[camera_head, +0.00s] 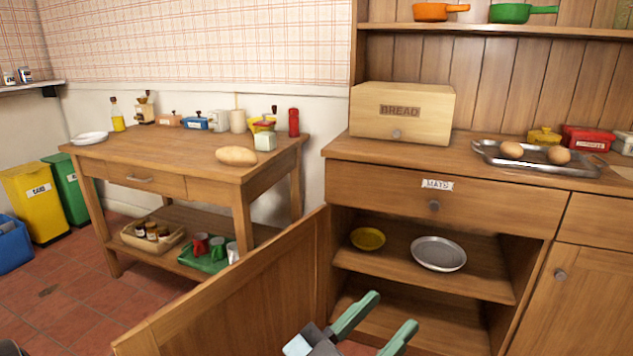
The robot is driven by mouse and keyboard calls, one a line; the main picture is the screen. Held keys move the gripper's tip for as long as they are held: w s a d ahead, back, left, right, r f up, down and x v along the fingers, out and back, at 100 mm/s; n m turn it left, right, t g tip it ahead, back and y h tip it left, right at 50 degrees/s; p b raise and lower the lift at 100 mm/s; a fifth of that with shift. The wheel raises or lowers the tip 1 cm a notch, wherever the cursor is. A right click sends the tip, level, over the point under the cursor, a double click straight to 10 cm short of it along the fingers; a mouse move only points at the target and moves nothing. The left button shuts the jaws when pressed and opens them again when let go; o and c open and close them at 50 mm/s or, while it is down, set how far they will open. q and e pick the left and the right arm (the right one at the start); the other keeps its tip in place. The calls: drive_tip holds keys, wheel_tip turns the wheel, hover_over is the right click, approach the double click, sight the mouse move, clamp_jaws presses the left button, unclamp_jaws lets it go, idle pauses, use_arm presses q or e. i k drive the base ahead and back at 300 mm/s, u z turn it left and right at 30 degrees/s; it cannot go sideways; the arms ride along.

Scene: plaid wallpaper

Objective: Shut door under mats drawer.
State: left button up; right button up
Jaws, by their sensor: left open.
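The mats drawer (390,196), with a white MATS label and a round knob, is shut in the wooden cabinet on the right. The door (245,295) under it stands wide open, swung out from the opening's left side toward the lower left. Its lower part is cut off by the frame. My left gripper (391,312) is at the bottom centre, to the right of the door and in front of the opening. Its two green fingers are apart with nothing between them. My right gripper is not in view.
Inside the opening, a shelf holds a yellow bowl (368,238) and a metal plate (438,253). A bread box (402,112) and a metal tray (487,148) stand on the cabinet top. A wooden table (170,160) stands left, beyond the door.

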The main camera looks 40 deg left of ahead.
sight(256, 305)
drive_tip(key=z, duration=2.05)
drive_tip(key=k, duration=0.65)
drive_tip(key=u, duration=1.45)
drive_tip(key=k, duration=0.35)
drive_tip(key=u, duration=1.25)
drive_tip(key=i, duration=0.5)
